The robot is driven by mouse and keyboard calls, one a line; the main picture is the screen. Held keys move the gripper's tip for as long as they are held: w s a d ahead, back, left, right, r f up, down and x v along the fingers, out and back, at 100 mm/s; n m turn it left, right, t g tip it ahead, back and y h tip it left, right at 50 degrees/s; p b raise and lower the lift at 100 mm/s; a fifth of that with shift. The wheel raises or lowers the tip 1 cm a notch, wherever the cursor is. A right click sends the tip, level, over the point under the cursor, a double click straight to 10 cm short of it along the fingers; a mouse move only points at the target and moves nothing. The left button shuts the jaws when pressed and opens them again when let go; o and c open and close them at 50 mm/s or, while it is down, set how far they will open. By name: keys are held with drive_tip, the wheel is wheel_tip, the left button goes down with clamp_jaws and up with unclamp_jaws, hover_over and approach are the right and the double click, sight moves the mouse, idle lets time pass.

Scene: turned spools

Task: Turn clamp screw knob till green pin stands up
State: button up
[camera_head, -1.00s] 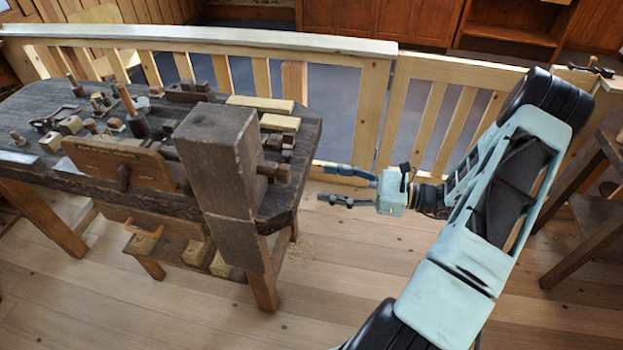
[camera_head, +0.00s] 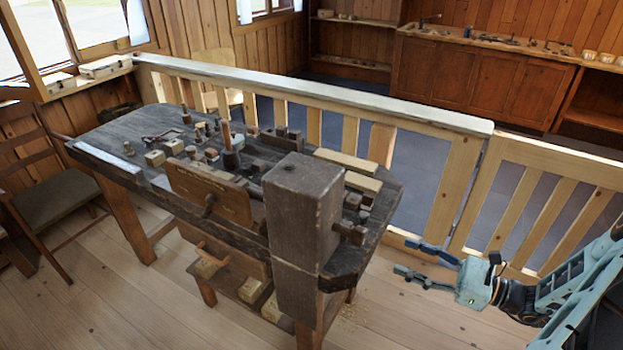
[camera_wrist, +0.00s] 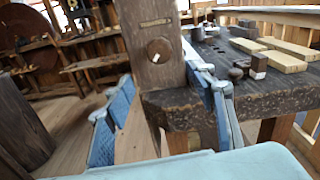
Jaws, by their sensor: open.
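A wooden clamp screw knob (camera_head: 350,233) sticks out from the right side of a tall dark wooden block (camera_head: 300,200) on the workbench. In the wrist view its round end (camera_wrist: 159,50) faces me, with a small pale mark near its lower left. Above it is a narrow slot (camera_wrist: 156,22) in the block. I see no green pin in either current view. My gripper (camera_head: 403,256) is open and empty, to the right of the knob and apart from it. In the wrist view its blue fingers (camera_wrist: 157,64) spread to either side of the knob.
The dark workbench (camera_head: 110,135) carries spools, small blocks and pale wood bars (camera_head: 347,161). A wooden railing (camera_head: 320,95) runs behind the bench and my gripper. A chair (camera_head: 50,185) stands at the left.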

sight(365, 239)
drive_tip(key=w+a+n+b, duration=0.2)
drive_tip(key=a+n+b, duration=0.1)
drive_tip(key=n+b, duration=0.5)
drive_tip(key=w+a+n+b, duration=0.2)
drive_tip(key=a+n+b, duration=0.2)
drive_tip(key=n+b, duration=0.4)
drive_tip(key=w+a+n+b, duration=0.2)
drive_tip(key=a+n+b, duration=0.1)
drive_tip(key=n+b, duration=0.5)
drive_tip(key=shift+a+r+b, duration=0.3)
drive_tip(key=shift+a+b, duration=0.1)
drive_tip(key=shift+b, duration=0.65)
